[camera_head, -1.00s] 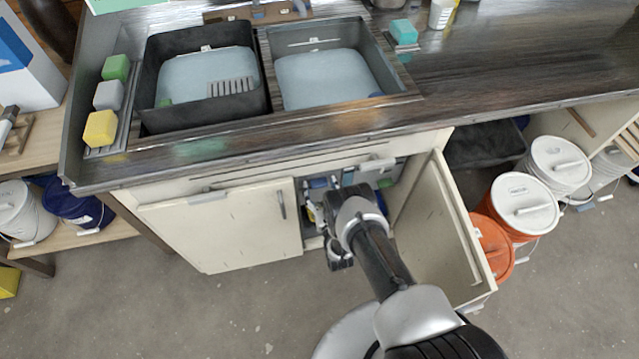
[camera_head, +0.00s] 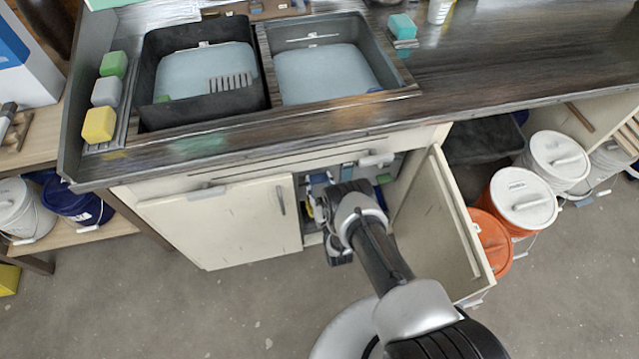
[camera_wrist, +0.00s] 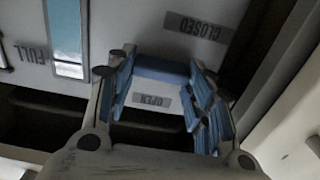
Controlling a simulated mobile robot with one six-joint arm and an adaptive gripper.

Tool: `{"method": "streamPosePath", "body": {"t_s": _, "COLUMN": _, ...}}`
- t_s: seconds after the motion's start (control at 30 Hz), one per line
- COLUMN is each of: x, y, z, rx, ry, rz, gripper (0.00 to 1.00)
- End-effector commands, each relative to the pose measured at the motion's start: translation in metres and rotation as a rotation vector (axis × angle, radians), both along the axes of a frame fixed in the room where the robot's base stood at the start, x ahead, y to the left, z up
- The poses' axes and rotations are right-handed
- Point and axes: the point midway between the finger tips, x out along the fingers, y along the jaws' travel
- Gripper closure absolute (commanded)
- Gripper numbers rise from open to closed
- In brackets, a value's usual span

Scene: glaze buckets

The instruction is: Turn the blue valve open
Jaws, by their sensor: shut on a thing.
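The blue valve (camera_wrist: 160,70) shows in the wrist view as a blue bar between the fingers of my gripper (camera_wrist: 163,82). The blue-padded fingers are shut on it, one on each side. An upside-down OPEN label (camera_wrist: 152,100) lies just below the bar in the picture. An upside-down CLOSED label (camera_wrist: 197,27) is at upper right on the pale panel. In the head view my arm reaches into the open cabinet under the sinks, and the valve cannot be made out there behind my wrist.
The open cabinet door (camera_head: 440,225) stands close to the right of my arm; the closed door (camera_head: 225,225) is at left. The counter edge (camera_head: 260,155) runs above. Orange buckets (camera_head: 490,245) stand right of the open door. A gauge window (camera_wrist: 66,35) marked FULL is at upper left.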

Motion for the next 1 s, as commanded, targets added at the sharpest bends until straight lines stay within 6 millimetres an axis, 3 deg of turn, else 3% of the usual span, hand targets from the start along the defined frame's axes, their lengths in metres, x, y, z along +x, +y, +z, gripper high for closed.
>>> {"method": "streamPosePath", "body": {"t_s": 0.37, "x": 0.0008, "y": -0.0007, "z": 0.0003, "rx": 0.163, "ry": 0.046, "rz": 0.000, "gripper": 0.76}}
{"method": "streamPosePath", "body": {"t_s": 1.0, "x": 0.0016, "y": -0.0031, "z": -0.0010, "rx": 0.737, "ry": 0.211, "rz": 0.001, "gripper": 0.76}}
